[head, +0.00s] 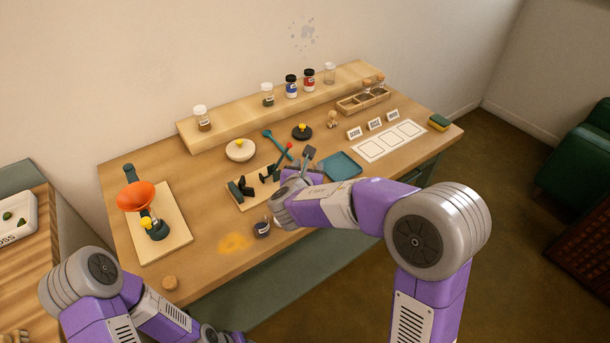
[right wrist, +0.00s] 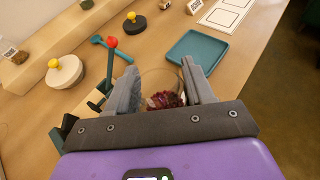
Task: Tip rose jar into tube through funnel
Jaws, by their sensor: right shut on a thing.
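My right gripper (head: 308,160) is shut on the rose jar (right wrist: 165,98), a clear glass jar with dark red petals inside. In the right wrist view the jar sits between the two grey fingers (right wrist: 163,78); its tilt is hard to judge. In the head view the hand covers most of it. The orange funnel (head: 137,194) stands at the left of the table, above a dark green stand (head: 156,229) with a yellow knob. The funnel is well left of my right gripper. The tube under the funnel cannot be made out clearly. My left gripper is out of view.
A wooden board (head: 178,240) carries the stand. A blue tray (head: 342,166) is right of the gripper. Jars line the back shelf (head: 232,121).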

